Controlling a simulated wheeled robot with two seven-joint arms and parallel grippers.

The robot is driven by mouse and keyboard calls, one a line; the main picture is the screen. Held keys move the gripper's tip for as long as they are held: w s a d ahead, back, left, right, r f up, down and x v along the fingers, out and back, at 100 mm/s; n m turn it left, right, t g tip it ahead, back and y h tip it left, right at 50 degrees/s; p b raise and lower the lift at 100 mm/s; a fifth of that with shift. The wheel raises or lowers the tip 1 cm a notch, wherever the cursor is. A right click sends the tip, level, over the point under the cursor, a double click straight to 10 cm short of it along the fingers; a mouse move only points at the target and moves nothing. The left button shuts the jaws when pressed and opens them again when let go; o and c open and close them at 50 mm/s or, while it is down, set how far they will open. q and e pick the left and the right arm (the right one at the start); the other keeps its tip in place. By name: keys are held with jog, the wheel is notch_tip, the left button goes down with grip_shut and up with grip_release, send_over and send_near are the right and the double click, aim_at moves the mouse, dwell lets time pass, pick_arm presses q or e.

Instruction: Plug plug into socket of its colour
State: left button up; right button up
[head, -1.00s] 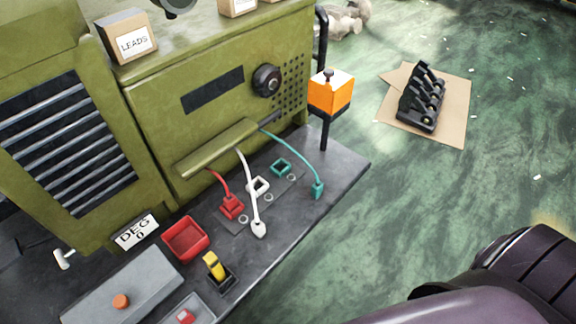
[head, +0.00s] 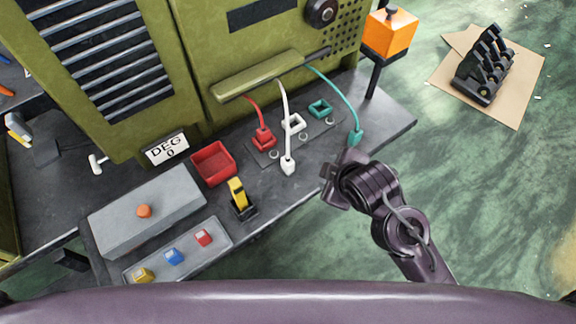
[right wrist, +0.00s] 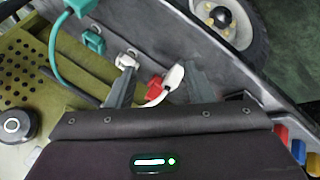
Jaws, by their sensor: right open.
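The white plug (head: 288,166) lies loose on the bench at the end of its white cable, in front of the white socket (head: 293,123). The red plug (head: 263,138) is at the red socket, which it mostly hides. The teal plug (head: 355,136) sits on the bench near its edge, apart from the empty-looking teal socket (head: 320,107). My right gripper (head: 334,180) is over the bench's front edge, right of the white plug. In the right wrist view its fingers (right wrist: 158,72) are open, with the white plug (right wrist: 174,76) showing between them, apparently ungripped. My left gripper is out of view.
A red tray (head: 213,163), a yellow-handled switch (head: 238,196) and a grey box with an orange button (head: 143,211) stand left of the plugs. The green cabinet (head: 170,70) rises behind. An orange box (head: 389,34) stands at the bench's right end.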

jog(key=a+r+n+t+y, duration=0.1)
jog(key=a+r+n, duration=0.2)
jog(key=a+n, duration=0.15)
jog(key=n+y, duration=0.3)
jog(key=n, duration=2)
send_near(288, 160)
jog(key=w+a+f, duration=0.2)
jog(key=a, duration=0.1)
jog(key=shift+w+d+f+n+t, duration=0.2)
jog(key=shift+d+f+n+t, duration=0.05)
jog(key=shift+d+n+t, duration=0.1)
jog(key=shift+w+f+n, duration=0.15)
jog(key=shift+f+n, duration=0.1)
jog(key=shift+n, duration=0.05)
jog(key=shift+w+a+f, duration=0.25)
jog(key=shift+w+f, duration=0.05)
jog(key=shift+w+a+f+p, duration=0.3)
jog(key=shift+w+a+f, duration=0.05)
jog(key=shift+w+f, duration=0.05)
jog(key=p+x, duration=0.1)
jog(key=x, duration=0.2)
jog(key=shift+w+f, duration=0.25)
jog(key=shift+f, duration=0.1)
jog(key=shift+w+a+f+p, duration=0.35)
jog(key=shift+w+f, duration=0.05)
jog(key=shift+f, duration=0.05)
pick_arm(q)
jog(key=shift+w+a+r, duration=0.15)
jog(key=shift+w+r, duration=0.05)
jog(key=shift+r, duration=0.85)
